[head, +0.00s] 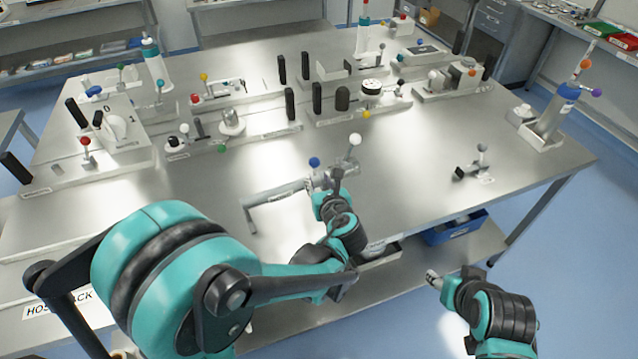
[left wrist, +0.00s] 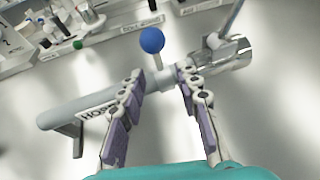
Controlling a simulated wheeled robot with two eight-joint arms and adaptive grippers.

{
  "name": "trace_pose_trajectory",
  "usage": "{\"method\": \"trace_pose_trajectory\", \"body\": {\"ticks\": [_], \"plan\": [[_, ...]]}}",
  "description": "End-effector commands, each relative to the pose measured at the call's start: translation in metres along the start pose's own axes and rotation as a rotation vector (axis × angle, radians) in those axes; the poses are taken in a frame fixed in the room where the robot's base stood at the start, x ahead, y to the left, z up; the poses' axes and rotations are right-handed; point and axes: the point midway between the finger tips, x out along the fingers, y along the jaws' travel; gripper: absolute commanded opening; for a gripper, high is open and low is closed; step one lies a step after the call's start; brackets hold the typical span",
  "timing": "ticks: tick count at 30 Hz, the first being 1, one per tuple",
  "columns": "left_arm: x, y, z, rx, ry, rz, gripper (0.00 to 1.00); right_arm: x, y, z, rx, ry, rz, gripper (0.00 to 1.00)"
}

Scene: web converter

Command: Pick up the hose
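A grey pipe-like bar (head: 280,192) with a bent leg at its left end lies on the steel table. It carries a label beginning "HOS" in the left wrist view (left wrist: 65,112). My left gripper (head: 335,178) is over the bar's right part. Its fingers (left wrist: 160,72) are apart, with the bar passing between or below them. My right gripper (head: 434,279) is off the table's front edge; its fingers are unclear.
A white-knobbed lever (head: 355,139) stands close behind my left gripper. Several fixtures with handles and coloured knobs fill the back of the table. A small black-handled valve (head: 470,170) stands to the right. A blue bin (head: 455,229) sits on the lower shelf. A "HOSE RACK" label (head: 58,303) shows at lower left.

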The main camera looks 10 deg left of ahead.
Motion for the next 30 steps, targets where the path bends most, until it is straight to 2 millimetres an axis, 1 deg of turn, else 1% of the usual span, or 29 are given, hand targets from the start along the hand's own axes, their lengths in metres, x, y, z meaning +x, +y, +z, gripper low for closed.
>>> {"method": "trace_pose_trajectory", "body": {"ticks": [5,9,12,14,19,20,21,23,24,30], "plan": [[0.018,0.001,0.001,-0.003,0.0,0.002,0.33,0.006,0.0,0.004,0.0,0.0,0.0,0.47],[0.041,0.0,0.003,-0.005,0.001,0.002,0.33,0.013,0.0,0.009,0.0,0.0,0.0,0.47],[0.053,0.0,0.004,-0.004,0.001,0.001,0.33,0.015,0.0,0.011,0.0,0.0,0.0,0.47],[0.056,0.0,0.004,-0.003,0.001,0.0,0.33,0.016,0.0,0.011,0.0,0.0,0.0,0.47],[0.055,0.0,0.005,-0.003,0.001,-0.001,0.33,0.015,0.0,0.01,0.0,0.0,0.0,0.47],[0.055,0.0,0.005,-0.004,0.001,-0.001,0.28,0.015,0.0,0.01,0.0,0.0,0.0,0.47],[0.055,0.0,0.005,-0.004,0.001,-0.001,0.17,0.015,0.0,0.01,0.0,0.0,0.0,0.47],[0.055,0.0,0.005,-0.004,0.001,-0.001,0.01,0.015,0.0,0.01,0.0,0.0,0.0,0.47],[0.055,0.0,0.005,-0.004,0.001,-0.001,0.0,0.015,0.0,0.01,0.0,0.0,0.0,0.47],[0.055,0.0,0.006,-0.003,0.0,-0.001,0.0,0.015,0.0,0.01,0.0,0.0,0.0,0.47]]}}
